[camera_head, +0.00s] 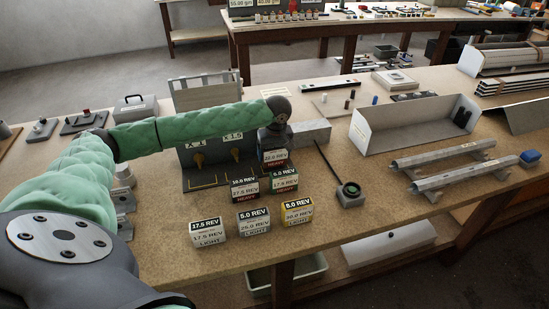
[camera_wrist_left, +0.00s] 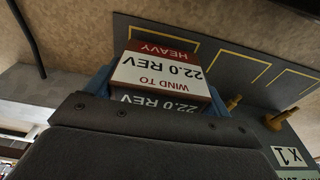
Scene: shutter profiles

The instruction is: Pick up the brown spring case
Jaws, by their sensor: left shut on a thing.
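The spring case (camera_head: 274,158) has a dark top, a white label reading 22.0 REV and a brownish-red HEAVY band. My left gripper (camera_head: 275,140) comes down on it from above and is shut on it. In the left wrist view the case (camera_wrist_left: 158,75) sits between the blue finger pads, its label upside down. It is over or on the dark board with yellow outlines (camera_wrist_left: 205,45); I cannot tell whether it touches. The right gripper is not in view.
Several other labelled cases stand close in front, including a HEAVY pair (camera_head: 244,187) and a LIGHT row (camera_head: 254,221). The dark board (camera_head: 198,178) has brass hooks on its upright panel. A grey block (camera_head: 309,132) lies behind.

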